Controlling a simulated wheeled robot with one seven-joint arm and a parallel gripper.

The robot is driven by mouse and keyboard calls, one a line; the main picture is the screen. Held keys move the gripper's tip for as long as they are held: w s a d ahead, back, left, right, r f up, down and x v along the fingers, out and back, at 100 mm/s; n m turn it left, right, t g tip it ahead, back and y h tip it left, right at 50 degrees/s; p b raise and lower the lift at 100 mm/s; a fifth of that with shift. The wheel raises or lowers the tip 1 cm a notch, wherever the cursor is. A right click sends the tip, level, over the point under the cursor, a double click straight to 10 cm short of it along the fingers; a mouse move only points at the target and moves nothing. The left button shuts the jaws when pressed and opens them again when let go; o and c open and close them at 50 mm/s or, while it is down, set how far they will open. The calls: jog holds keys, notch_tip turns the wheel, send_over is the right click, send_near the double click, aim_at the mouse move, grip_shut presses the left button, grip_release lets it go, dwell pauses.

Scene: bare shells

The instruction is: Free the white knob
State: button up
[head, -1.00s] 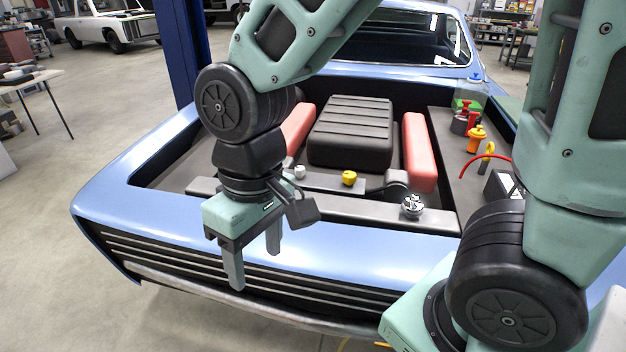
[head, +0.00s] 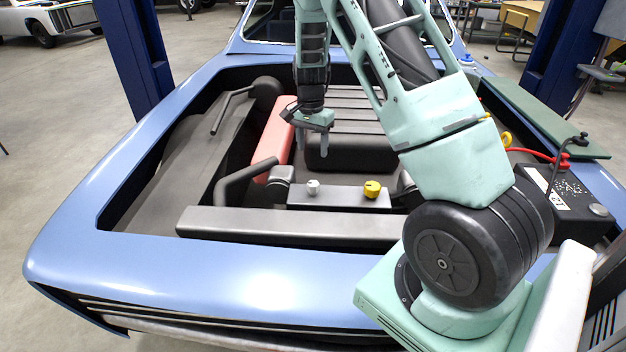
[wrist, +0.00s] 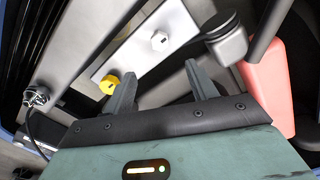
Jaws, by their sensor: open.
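The white knob (head: 313,186) sits on a light grey plate (head: 334,197) inside the open engine bay of a blue car. A yellow knob (head: 372,189) sits on the same plate, to its right. In the head view my gripper (head: 312,150) is open and points down above and behind the white knob, apart from it. In the wrist view the white knob (wrist: 159,40) lies beyond the gap between my open fingers (wrist: 163,80), and the yellow knob (wrist: 109,84) is beside the left finger. Nothing is between the fingers.
A red engine cover (head: 272,146) stands left of the black ribbed block (head: 347,148). Black hoses (head: 243,180) curve at the left of the plate. A dark grey crossbar (head: 290,224) runs in front of the plate. A battery (head: 570,190) with a red cable is at the right.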

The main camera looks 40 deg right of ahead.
aim_at(313, 183)
notch_tip(313, 183, down, 13)
jog(key=shift+s+r+p, duration=0.1)
jog(key=shift+s+p, duration=0.05)
jog(key=shift+p, duration=1.05)
jog(key=shift+c, duration=0.4)
jog(key=c, duration=0.9)
